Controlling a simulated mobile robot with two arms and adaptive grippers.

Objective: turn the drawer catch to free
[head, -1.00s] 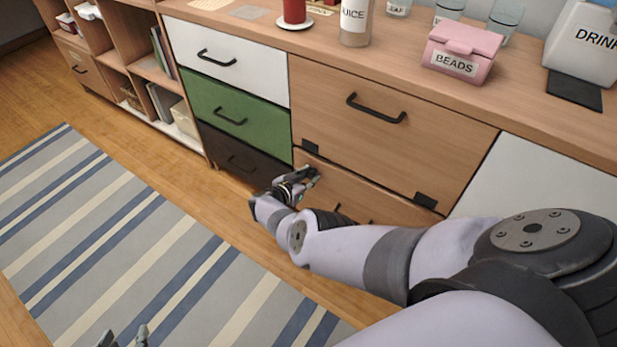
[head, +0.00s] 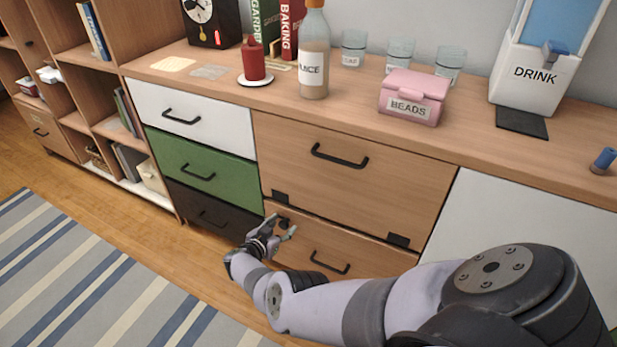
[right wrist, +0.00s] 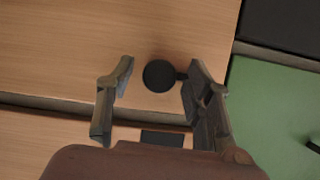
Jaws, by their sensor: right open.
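The drawer catch, a round black knob (right wrist: 158,75) with a short stub on its right, sits on the wooden lower drawer front (head: 345,246). In the right wrist view it lies between the two fingers of my open right gripper (right wrist: 158,95). The stub is close to the right finger; I cannot tell whether they touch. A clear gap separates the left finger from the knob. In the head view the right gripper (head: 285,226) is at the upper left corner of that drawer and partly hides the catch. My left gripper is out of view.
A black tab (head: 280,197) is just above the catch, on the upper wooden front (head: 340,190). A bar handle (head: 330,262) crosses the lower drawer. Green (head: 205,170) and black (head: 215,210) drawers stand to the left. The striped rug (head: 75,275) is clear.

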